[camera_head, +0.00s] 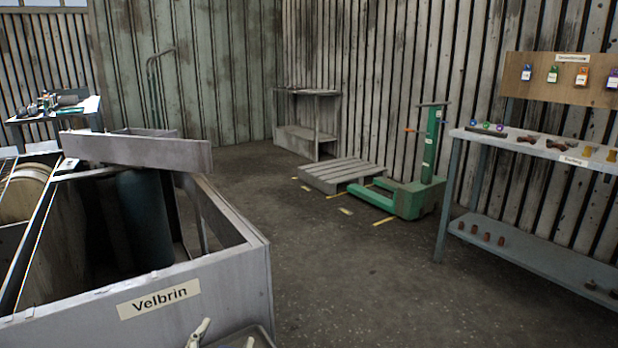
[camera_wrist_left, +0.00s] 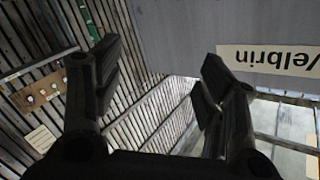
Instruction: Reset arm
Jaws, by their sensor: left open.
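My left gripper (camera_wrist_left: 158,68) shows in the left wrist view as two dark fingers spread wide apart. It is open, with nothing between the fingers. A grey metal panel with a "Velbrin" label (camera_wrist_left: 272,59) is in view behind the right finger. The gap between the gripper and the panel cannot be judged. My right gripper is in neither view.
The grey blower housing (camera_head: 222,283), labelled "Velbrin" (camera_head: 159,299), fills the lower left. A loose-looking grey plate (camera_head: 140,151) lies tilted across it. A shelf table (camera_head: 560,147) stands right. A green pallet truck (camera_head: 408,196) and pallet (camera_head: 340,174) stand behind. The middle floor is clear.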

